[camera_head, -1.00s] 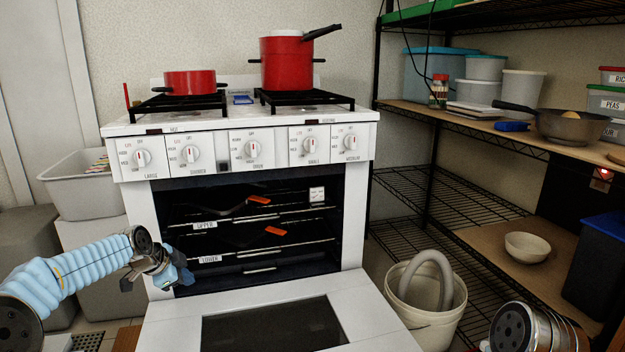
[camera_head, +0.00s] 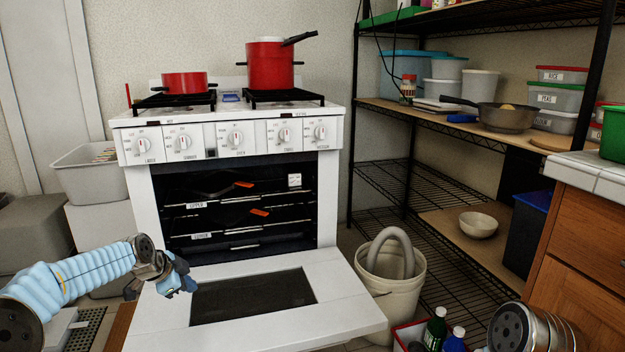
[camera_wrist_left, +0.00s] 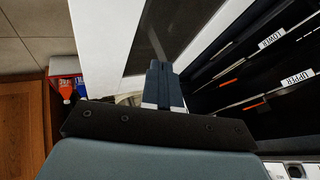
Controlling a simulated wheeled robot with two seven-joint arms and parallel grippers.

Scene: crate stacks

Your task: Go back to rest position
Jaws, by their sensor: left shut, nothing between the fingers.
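My left gripper (camera_head: 178,278) is in front of the open oven, above the left part of the lowered oven door (camera_head: 345,308). Its fingers are together and empty, as the left wrist view also shows (camera_wrist_left: 163,80). My left arm comes in from the left edge in its light blue sleeve. Part of my right arm shows at the bottom right, but its gripper is out of view. The white oven (camera_head: 327,190) stands open with two racks labelled upper and lower, each with a dark pan with an orange tab.
A white bucket (camera_head: 385,290) stands right of the oven door, with a red crate of bottles (camera_head: 436,325) in front. Wire shelves (camera_head: 385,180) stand at the right, a wooden cabinet (camera_head: 575,250) nearer. A grey bin (camera_head: 95,182) is left of the oven.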

